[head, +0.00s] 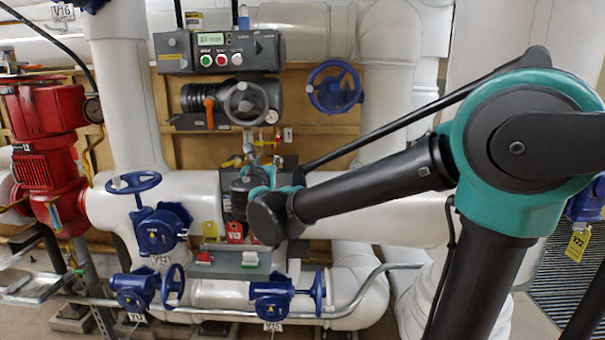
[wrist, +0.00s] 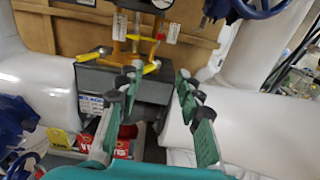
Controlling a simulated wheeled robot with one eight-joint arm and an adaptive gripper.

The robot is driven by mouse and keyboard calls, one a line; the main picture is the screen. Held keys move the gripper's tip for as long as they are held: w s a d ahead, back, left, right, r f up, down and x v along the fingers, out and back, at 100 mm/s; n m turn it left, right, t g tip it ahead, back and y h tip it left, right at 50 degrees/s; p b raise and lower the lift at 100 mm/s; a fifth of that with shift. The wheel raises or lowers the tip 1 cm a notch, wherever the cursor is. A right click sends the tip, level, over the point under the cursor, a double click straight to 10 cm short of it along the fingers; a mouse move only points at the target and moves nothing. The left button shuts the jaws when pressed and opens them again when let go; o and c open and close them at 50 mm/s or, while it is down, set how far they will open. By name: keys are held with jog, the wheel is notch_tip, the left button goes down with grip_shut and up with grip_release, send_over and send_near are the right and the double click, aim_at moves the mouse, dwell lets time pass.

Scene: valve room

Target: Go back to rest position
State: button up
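My gripper (wrist: 155,128) shows in the wrist view with its green-padded fingers spread wide apart. Nothing is between them. Behind the fingers is a dark grey box (wrist: 152,90) with yellow-handled fittings (wrist: 149,68) above it. In the head view my arm reaches in from the right, and its end is in front of the grey unit between the white pipes. The gripper's fingers are mostly hidden there by my arm.
Blue valves (head: 158,228) stand at the left on white pipes (head: 190,195). A red pump (head: 45,150) is at the far left. A control box (head: 220,52) with buttons is above, with a grey handwheel (head: 246,103) below it. A blue handwheel (head: 334,87) is at its right.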

jog(key=s+d+f+m+g+h, duration=0.1)
jog(key=s+d+f+m+g, duration=0.2)
jog(key=d+f+m, duration=0.5)
jog(key=s+d+f+m+g+h, duration=0.25)
jog(key=d+f+m, duration=0.3)
jog(key=d, duration=0.45)
jog(key=s+d+f+m+g+h, duration=0.1)
jog(key=s+d+f+m+g, duration=0.2)
jog(key=d+f+m, duration=0.5)
jog(key=s+d+f+m+g+y, duration=0.2)
jog(key=s+f+m, duration=0.4)
jog(key=s+m, duration=0.1)
jog(key=s+d+f+m+g+y, duration=0.1)
jog(key=s+f+m+g+y, duration=0.2)
jog(key=s+f+m, duration=0.4)
jog(key=s, duration=0.3)
jog(key=shift+d, duration=0.35)
